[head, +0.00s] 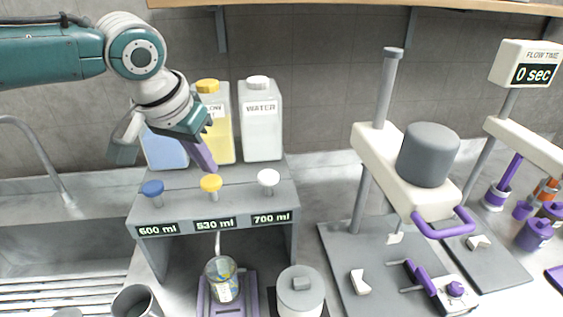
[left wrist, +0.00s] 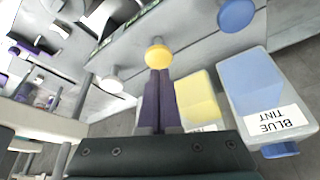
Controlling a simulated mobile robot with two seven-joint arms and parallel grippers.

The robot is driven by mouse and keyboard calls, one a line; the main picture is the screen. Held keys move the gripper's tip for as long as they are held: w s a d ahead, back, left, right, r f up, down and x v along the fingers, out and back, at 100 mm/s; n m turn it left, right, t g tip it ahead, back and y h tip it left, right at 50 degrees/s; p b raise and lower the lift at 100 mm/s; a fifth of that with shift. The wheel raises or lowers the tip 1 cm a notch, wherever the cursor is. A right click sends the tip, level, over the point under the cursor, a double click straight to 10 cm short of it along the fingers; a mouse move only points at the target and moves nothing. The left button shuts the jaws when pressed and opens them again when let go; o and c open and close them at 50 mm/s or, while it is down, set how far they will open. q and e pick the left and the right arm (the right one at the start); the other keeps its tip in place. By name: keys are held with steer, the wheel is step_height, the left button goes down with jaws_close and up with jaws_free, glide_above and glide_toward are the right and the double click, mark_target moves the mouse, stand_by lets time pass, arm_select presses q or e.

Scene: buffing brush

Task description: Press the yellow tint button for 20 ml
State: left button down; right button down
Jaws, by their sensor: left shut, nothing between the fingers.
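The yellow button (head: 211,183) stands on the grey dispenser stand (head: 180,200), between a blue button (head: 152,188) and a white button (head: 268,178). The display (head: 214,224) below it seems to read 530 ml. My left gripper (head: 211,168) is shut and empty, its purple fingers pointing down just behind the yellow button. In the left wrist view, the finger tips (left wrist: 159,72) lie right beside the yellow button (left wrist: 158,54); I cannot tell whether they touch it. A jar (head: 222,278) stands under the spout. My right gripper is not in view.
Behind the buttons stand the blue tint bottle (head: 166,150), the yellow bottle (head: 222,125) and the water bottle (head: 262,120). A grey lidded pot (head: 300,290) stands right of the jar. A press-like machine (head: 400,170) stands to the right, and a sink (head: 60,235) lies left.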

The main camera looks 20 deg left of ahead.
arm_select(q)
steer(key=shift+f+b, duration=0.85)
steer(key=shift+f, duration=0.55)
steer(key=shift+r+p, duration=1.45)
steer(key=shift+p, duration=0.1)
step_height(320, 180, up, 6)
steer(key=p, duration=0.6)
steer(key=shift+p, duration=0.35)
steer(key=shift+d, duration=0.1)
